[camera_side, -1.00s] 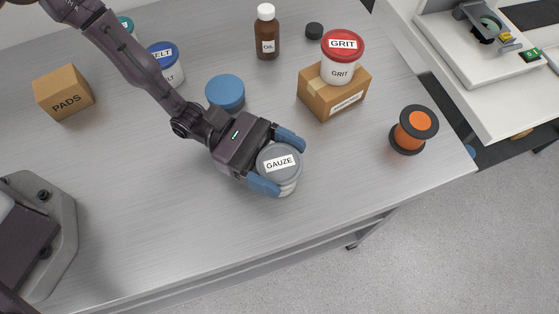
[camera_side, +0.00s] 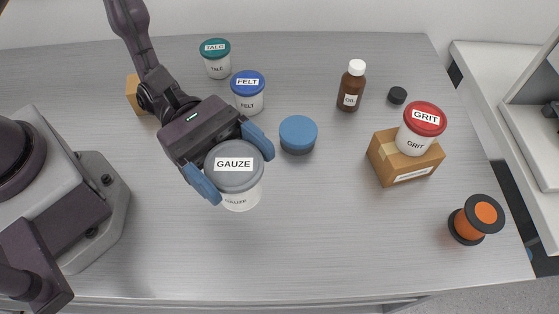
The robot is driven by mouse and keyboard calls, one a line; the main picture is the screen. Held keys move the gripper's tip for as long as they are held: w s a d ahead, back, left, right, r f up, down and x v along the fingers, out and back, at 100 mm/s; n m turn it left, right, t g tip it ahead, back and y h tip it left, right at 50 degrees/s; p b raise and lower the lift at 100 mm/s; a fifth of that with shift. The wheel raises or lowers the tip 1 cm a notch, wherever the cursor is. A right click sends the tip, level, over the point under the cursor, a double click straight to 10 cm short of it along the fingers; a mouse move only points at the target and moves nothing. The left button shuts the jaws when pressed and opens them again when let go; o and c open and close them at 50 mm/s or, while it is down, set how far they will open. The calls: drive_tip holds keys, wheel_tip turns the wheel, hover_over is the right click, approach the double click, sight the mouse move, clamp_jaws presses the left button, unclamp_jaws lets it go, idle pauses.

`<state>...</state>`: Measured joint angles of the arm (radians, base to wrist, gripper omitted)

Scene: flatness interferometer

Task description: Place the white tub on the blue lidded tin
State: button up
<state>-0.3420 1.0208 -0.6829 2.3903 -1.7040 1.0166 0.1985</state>
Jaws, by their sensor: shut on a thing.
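My gripper (camera_side: 232,166) is shut on a white tub (camera_side: 240,196) with a grey lid labelled GAUZE, one blue finger on each side. The tub is upright and looks raised above the bench. The blue lidded tin (camera_side: 298,131) stands on the bench to the right of the gripper and slightly further back. Its blue top is bare and its dark side shows below. The tub and the tin are apart.
Tubs labelled FELT (camera_side: 248,93) and TALC (camera_side: 216,60) stand behind. A brown OIL bottle (camera_side: 350,90) and black cap (camera_side: 397,95) are back right. A GRIT tub (camera_side: 420,128) sits on a cardboard box (camera_side: 400,162). An orange spool (camera_side: 475,220) stands near the right edge. The PADS box is mostly hidden.

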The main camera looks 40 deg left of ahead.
drive_tip(key=w+a+r+n+t+y, duration=0.1)
drive_tip(key=w+a+r+n+t, duration=0.1)
drive_tip(key=w+a+t, duration=0.3)
drive_tip(key=w+a+r+n+t, duration=0.2)
drive_tip(key=a+n, duration=0.1)
drive_tip(key=a, duration=0.4)
hover_over(298, 129)
drive_tip(key=shift+f, duration=6.35)
drive_tip(key=shift+t, duration=0.3)
drive_tip(key=shift+d+f, duration=0.1)
drive_tip(key=shift+f, duration=0.05)
drive_tip(key=o, duration=0.8)
drive_tip(key=shift+o, duration=0.2)
